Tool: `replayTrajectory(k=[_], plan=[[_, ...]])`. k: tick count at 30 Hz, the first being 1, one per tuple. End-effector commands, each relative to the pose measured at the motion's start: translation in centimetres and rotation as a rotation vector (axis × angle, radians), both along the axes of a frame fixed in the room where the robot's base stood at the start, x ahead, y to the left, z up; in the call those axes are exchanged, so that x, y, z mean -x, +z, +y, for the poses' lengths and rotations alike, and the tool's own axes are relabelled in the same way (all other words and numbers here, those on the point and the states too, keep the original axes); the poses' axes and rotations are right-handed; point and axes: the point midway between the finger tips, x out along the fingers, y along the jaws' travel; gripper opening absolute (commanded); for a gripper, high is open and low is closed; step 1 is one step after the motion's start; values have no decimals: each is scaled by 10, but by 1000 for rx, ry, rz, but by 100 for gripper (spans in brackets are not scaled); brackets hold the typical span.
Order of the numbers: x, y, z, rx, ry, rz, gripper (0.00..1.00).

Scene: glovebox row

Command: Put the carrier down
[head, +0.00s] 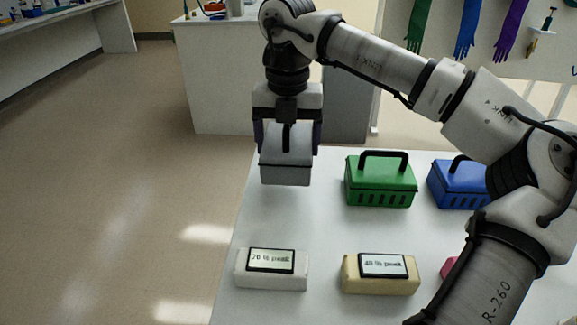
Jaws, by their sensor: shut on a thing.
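My gripper (287,140) points straight down near the table's back left corner. It is shut on a pale grey carrier (286,172), at its dark handle, which my fingers partly hide. The carrier is upright, over the white table (330,225) and left of a green carrier (381,184). I cannot tell whether its underside touches the tabletop. The green carrier stands on the table with its black handle up. A blue carrier (455,185) stands to its right, partly hidden by my arm.
In front are a white block (272,283) with a sign that seems to read "70 % peak" and a beige block (380,285) with a similar sign. A pink thing (449,266) is mostly hidden by my arm. Bare table lies between the carriers and blocks. Gloves (465,35) hang behind.

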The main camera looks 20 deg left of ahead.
Motion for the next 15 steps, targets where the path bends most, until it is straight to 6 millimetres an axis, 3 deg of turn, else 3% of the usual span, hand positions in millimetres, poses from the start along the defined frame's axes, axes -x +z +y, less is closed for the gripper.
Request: replayTrajectory(k=[8, 15], plan=[[0, -22, 0, 0, 1, -1, 44], [0, -55, 0, -2, 1, 1, 44]])
